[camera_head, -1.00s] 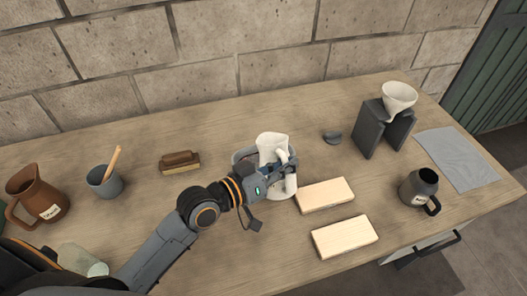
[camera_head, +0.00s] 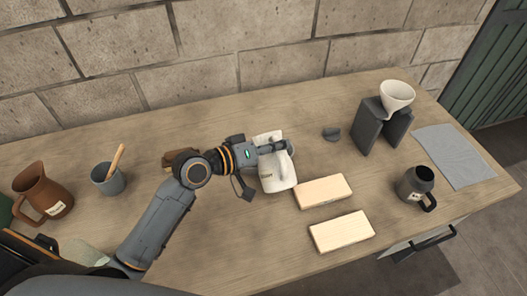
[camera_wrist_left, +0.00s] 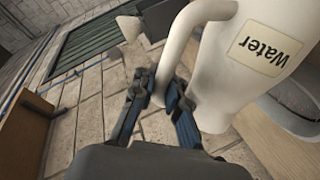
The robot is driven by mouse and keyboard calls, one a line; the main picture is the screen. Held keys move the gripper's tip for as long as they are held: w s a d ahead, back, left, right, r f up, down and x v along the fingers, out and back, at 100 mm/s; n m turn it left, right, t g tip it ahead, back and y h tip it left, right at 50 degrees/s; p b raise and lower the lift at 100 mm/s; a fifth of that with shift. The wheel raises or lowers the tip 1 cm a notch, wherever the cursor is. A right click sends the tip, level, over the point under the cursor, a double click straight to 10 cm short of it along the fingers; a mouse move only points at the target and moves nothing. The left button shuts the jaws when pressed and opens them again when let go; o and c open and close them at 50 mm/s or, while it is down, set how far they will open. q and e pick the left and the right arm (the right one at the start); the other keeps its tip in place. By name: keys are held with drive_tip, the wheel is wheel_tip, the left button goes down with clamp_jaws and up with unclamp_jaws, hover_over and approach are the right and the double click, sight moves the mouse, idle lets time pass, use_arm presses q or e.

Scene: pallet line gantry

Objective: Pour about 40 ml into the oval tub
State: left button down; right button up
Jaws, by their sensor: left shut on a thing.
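My left gripper (camera_head: 276,148) is shut on the handle of a white jug (camera_head: 276,176). The left wrist view shows the handle between its fingers (camera_wrist_left: 157,97) and a "Water" label on the jug (camera_wrist_left: 225,75). The jug is held over the middle of the table, left of two pale blocks. I cannot tell its exact tilt, and no liquid shows. A grey rim, likely the oval tub (camera_wrist_left: 298,97), shows at the right edge of the left wrist view. In the head view the jug and gripper mostly hide that tub. My right gripper is not in view.
Two pale blocks (camera_head: 323,191) (camera_head: 341,231) lie right of the jug. A dark mug (camera_head: 415,186), a grey cloth (camera_head: 454,156) and a stand with a white dripper (camera_head: 397,96) are farther right. A brown pitcher (camera_head: 43,194) and a grey cup (camera_head: 108,180) stand left.

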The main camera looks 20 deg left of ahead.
use_arm(q)
drive_tip(key=shift+w+a+f+n+g, duration=0.1)
drive_tip(key=shift+w+a+n+g, duration=0.2)
drive_tip(key=shift+w+a+n, duration=0.25)
idle(0.6)
drive_tip(key=shift+s+d, duration=0.35)
drive_tip(key=shift+d, duration=0.15)
drive_tip(key=shift+s+d+n, duration=0.25)
drive_tip(key=shift+s+d, duration=0.15)
drive_tip(key=shift+s, duration=0.3)
idle(0.5)
idle(0.9)
